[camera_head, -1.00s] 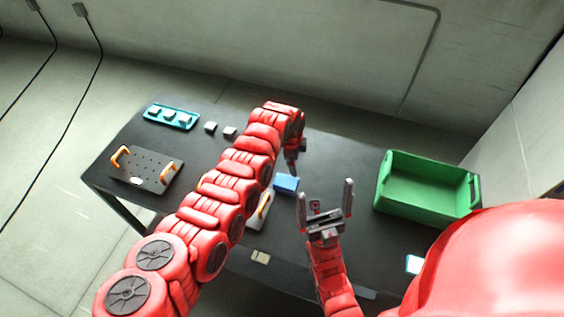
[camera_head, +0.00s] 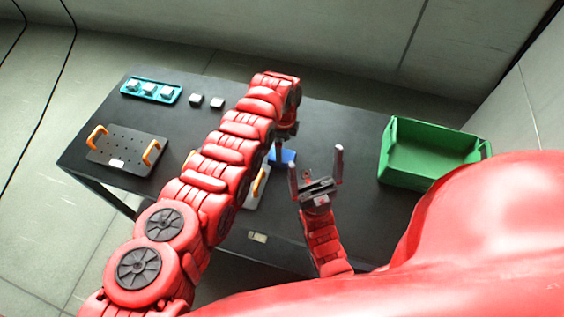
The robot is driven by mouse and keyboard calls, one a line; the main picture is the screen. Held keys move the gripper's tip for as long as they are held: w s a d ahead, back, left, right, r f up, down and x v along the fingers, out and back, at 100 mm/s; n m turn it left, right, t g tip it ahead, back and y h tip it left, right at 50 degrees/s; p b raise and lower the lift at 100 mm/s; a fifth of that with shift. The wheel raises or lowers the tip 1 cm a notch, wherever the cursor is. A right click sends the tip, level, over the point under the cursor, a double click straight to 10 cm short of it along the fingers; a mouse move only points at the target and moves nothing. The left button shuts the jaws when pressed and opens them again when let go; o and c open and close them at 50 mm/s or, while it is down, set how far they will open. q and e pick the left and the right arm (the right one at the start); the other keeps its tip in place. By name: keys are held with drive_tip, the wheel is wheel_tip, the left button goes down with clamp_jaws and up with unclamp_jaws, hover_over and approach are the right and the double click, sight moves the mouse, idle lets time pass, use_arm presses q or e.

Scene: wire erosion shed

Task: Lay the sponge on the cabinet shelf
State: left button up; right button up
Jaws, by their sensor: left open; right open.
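A small blue block, which looks like the sponge (camera_head: 289,156), lies on the dark table (camera_head: 370,132) near its middle. My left gripper (camera_head: 280,150) points down right at the sponge and hides its left part. It is open; I cannot tell whether its fingers touch the sponge or straddle it. My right gripper (camera_head: 316,172) is open and empty, fingers upward, just right of and nearer than the sponge. No cabinet or shelf shows in this view.
A green bin (camera_head: 388,150) stands at the table's right. A perforated plate with orange handles (camera_head: 126,148) lies left, with a teal tray (camera_head: 128,90) of grey blocks behind it. Two loose grey blocks (camera_head: 196,100) (camera_head: 217,103) sit beside the tray. My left arm hides part of another orange-handled plate (camera_head: 257,192).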

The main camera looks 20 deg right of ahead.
sight(288, 156)
use_arm(q)
drive_tip(key=shift+f, duration=0.15)
drive_tip(key=shift+s+f, duration=0.1)
drive_tip(key=shift+f, duration=0.2)
drive_tip(key=f+b, duration=0.1)
drive_tip(key=f, duration=0.2)
drive_tip(key=f+b, duration=0.1)
drive_tip(key=shift+a+f+b, duration=0.25)
drive_tip(key=shift+f+b, duration=0.1)
drive_tip(key=shift+f, duration=0.05)
drive_tip(key=shift+r, duration=0.15)
drive_tip(key=c, duration=1.3)
